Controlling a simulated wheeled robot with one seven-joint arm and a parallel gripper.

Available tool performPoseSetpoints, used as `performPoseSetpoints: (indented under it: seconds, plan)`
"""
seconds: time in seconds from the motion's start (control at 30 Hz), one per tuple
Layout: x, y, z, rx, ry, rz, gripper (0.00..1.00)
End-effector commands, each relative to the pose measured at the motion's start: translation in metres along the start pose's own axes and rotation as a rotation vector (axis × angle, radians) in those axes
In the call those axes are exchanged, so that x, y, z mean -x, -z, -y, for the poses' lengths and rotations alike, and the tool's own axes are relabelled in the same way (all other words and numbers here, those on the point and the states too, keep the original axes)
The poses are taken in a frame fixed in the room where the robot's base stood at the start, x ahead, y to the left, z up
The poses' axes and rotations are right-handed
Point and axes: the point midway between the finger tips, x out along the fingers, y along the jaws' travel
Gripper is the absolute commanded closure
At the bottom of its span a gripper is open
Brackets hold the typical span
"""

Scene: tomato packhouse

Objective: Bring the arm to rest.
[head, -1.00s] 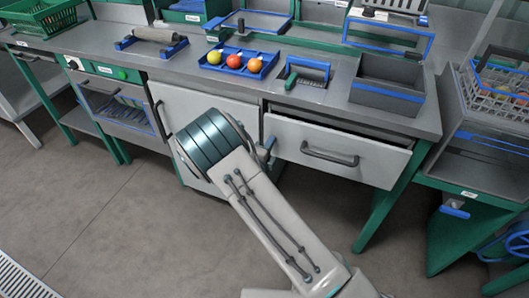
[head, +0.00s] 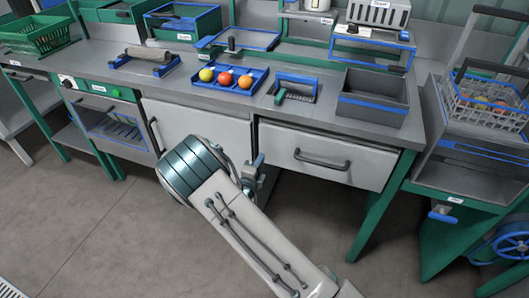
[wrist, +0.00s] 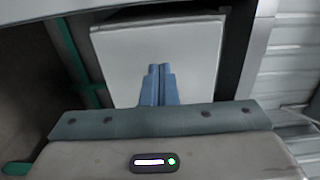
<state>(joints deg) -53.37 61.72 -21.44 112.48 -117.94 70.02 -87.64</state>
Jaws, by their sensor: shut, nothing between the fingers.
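My arm reaches up from the bottom of the head view, bent at a teal-banded joint in front of the workbench. My gripper (head: 252,172) shows small behind the arm, before the bench's cabinet front. In the wrist view my gripper (wrist: 160,72) has its two blue fingers together with nothing between them. A pale panel (wrist: 185,50) lies beyond the fingertips, apart from them as far as I can tell.
The workbench (head: 215,92) bears a blue tray (head: 212,84) with tomatoes, a grey bin (head: 372,98) and a roller (head: 150,54). The drawer (head: 335,155) stands slightly out. A wire basket (head: 490,105) is at right. Floor at left is clear.

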Motion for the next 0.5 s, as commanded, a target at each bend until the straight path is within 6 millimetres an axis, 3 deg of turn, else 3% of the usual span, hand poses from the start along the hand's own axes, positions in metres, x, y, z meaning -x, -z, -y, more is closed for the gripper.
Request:
performPoseSetpoints:
  seconds: [0.03,0.2,0.5]
  plan:
    - [0.015,-0.002,0.0,0.002,-0.002,0.006,1.0]
    - [0.05,0.002,-0.001,0.001,-0.002,-0.003,1.0]
    - [0.083,0.004,-0.002,0.001,-0.003,-0.007,1.0]
